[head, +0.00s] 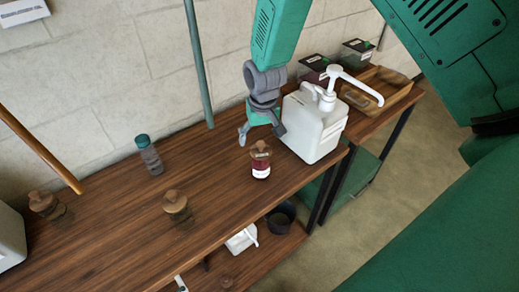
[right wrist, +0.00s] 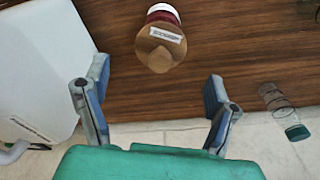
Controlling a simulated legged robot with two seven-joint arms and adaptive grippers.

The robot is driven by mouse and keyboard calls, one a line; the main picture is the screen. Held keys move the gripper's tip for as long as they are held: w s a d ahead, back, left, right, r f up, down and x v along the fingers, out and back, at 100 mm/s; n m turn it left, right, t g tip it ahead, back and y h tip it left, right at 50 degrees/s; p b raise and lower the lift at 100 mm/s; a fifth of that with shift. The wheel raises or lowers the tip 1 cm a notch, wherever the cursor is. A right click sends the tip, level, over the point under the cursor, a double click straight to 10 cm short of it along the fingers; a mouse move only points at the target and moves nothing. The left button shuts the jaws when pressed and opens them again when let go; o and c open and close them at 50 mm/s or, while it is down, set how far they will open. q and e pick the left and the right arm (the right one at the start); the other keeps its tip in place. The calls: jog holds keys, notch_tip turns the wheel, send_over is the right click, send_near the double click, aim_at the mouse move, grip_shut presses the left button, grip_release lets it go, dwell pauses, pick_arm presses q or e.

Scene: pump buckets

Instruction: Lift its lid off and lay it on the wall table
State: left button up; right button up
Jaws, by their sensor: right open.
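A small jar with dark red contents and a white label (head: 261,170) stands upright on the wooden wall table (head: 110,225). Its brown lid with a knob (head: 260,151) is on it. In the right wrist view the lid (right wrist: 160,48) carries a small white label and sits beyond the fingertips, roughly centred between them. My right gripper (head: 262,132) is open and empty, close to the jar on its wall side, fingers apart from the lid. It also shows in the right wrist view (right wrist: 155,93). My left gripper is not in view.
A white pump container (head: 312,128) stands close right of the gripper. A teal-capped bottle (head: 150,157) and two brown-lidded jars (head: 177,206) (head: 45,204) stand to the left, with bare tabletop between. A wooden tray (head: 396,84) lies farther right. Two poles cross the view.

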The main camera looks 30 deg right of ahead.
aim_at(261, 143)
jog(key=shift+s+f, duration=0.1)
jog(key=shift+f, duration=0.3)
notch_tip(261, 143, down, 4)
jog(key=shift+r+p, duration=0.15)
jog(key=shift+p, duration=0.35)
jog(key=shift+w+d+f, duration=0.1)
jog(key=shift+w+f, duration=0.2)
jog(key=shift+f, duration=0.05)
jog(key=shift+c, duration=0.5)
jog(key=c, duration=1)
jog(key=shift+o, duration=0.2)
jog(key=shift+r, duration=0.15)
